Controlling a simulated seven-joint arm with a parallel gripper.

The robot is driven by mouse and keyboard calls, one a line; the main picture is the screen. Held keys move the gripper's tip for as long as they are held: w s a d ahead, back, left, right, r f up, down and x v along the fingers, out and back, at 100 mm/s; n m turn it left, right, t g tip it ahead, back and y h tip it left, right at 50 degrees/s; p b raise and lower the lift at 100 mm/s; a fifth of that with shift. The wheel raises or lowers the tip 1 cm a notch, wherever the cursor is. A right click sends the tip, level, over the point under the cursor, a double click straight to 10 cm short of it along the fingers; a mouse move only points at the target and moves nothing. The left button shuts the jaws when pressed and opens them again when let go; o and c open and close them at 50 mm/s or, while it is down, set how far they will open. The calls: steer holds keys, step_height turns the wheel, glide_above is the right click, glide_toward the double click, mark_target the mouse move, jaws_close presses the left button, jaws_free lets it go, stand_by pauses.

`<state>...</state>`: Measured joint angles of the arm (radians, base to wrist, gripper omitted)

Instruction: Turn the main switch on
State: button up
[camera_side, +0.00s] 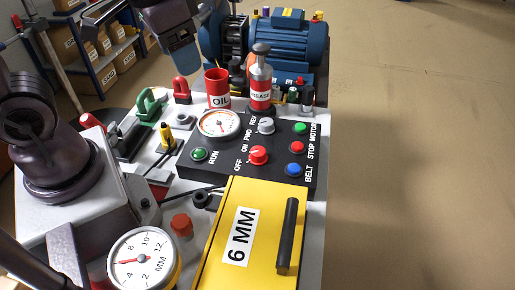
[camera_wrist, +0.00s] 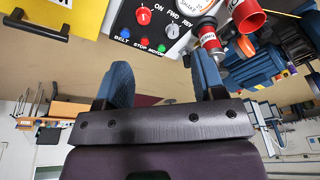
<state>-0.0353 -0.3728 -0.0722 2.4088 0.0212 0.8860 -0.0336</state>
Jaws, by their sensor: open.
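The main switch, a red rotary knob (camera_side: 258,156) between the ON and OFF labels, sits on the black control panel (camera_side: 225,171). Its pointer is too small to read for certain. In the wrist view the red knob (camera_wrist: 144,16) is near the top edge, beyond the fingers. My gripper (camera_side: 184,58) is high above the back left of the panel, apart from the knob. In the wrist view my gripper (camera_wrist: 164,75) has two blue fingers wide apart, with nothing between them.
A red OIL can (camera_side: 218,90) and a GREASE bottle (camera_side: 260,85) stand behind the panel, near my gripper. A gauge (camera_side: 219,124), grey FWD/REV knob (camera_side: 265,126) and several buttons share the panel. A yellow 6 MM cover (camera_side: 221,262) with a black handle lies in front.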

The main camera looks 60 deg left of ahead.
mark_target(257, 151)
steer(key=shift+w+d+f+n+g, duration=1.3)
steer(key=shift+w+d+f+n, duration=1.15)
steer(key=shift+w+f, duration=3.65)
steer(key=f, duration=1.2)
steer(key=shift+s+a+f, duration=0.1)
steer(key=shift+s+f, duration=0.1)
steer(key=shift+s, duration=0.15)
steer(key=c, duration=0.9)
